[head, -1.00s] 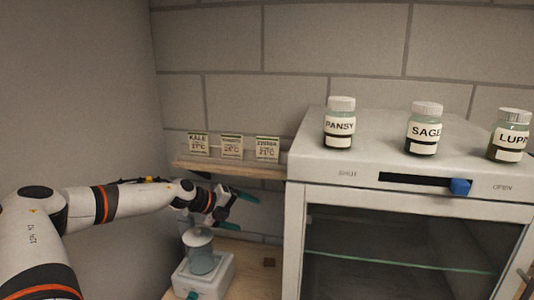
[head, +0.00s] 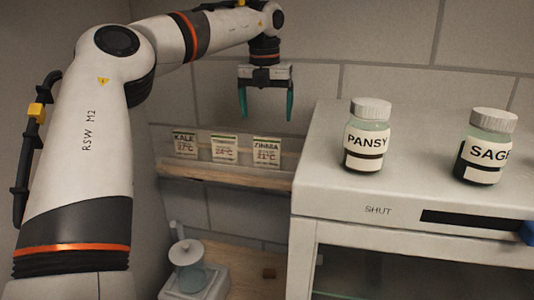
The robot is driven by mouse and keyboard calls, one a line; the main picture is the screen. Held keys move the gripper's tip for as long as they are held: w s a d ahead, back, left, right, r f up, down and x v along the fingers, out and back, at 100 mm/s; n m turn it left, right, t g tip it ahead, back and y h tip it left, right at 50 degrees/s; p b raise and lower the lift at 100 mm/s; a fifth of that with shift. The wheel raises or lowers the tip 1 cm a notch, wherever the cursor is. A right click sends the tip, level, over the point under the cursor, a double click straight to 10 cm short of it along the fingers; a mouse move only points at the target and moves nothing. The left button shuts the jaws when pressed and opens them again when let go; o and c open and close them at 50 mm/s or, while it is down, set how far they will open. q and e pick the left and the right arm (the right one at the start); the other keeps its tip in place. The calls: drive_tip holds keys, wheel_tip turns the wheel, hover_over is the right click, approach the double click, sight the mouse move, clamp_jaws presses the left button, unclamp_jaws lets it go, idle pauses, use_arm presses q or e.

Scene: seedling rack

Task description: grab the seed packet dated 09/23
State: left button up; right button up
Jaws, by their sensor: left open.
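Three seed packets stand upright in a row on a wooden wall shelf (head: 225,174). The left one reads KALE (head: 185,145), the middle packet (head: 224,150) has a name too small to read, and the right one reads ZINNIA (head: 267,152). Small red print looks like temperatures; I cannot read a date on any of them. My left gripper (head: 266,116) is open and empty, fingers pointing down. In the picture it is above the zinnia packet, apart from it. My right gripper is out of view.
A white cabinet (head: 340,200) stands right of the shelf, with a PANSY jar (head: 367,137) and a SAGE jar (head: 486,147) on top. Below the shelf is a small device with a clear lidded cup (head: 188,265). The wall is close behind.

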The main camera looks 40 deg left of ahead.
sight(267, 139)
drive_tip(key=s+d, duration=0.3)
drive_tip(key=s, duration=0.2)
use_arm(q)
drive_tip(key=f+p, duration=0.1)
drive_tip(key=f, duration=0.1)
drive_tip(key=f+p, duration=0.1)
drive_tip(key=f, duration=0.2)
drive_tip(key=w+a+f+p, duration=0.1)
drive_tip(key=f+p, duration=0.1)
drive_tip(key=f, duration=0.1)
drive_tip(key=shift+w, duration=0.1)
drive_tip(key=shift+f, duration=0.25)
drive_tip(key=shift+w+f, duration=0.1)
drive_tip(key=shift+f, duration=0.1)
drive_tip(key=shift+c, duration=0.3)
drive_tip(key=c, duration=0.9)
drive_tip(key=shift+c, duration=0.5)
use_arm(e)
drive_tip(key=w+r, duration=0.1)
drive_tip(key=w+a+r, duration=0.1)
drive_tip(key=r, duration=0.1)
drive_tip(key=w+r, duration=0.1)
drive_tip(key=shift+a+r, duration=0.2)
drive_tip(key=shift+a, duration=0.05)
use_arm(q)
drive_tip(key=shift+r, duration=0.1)
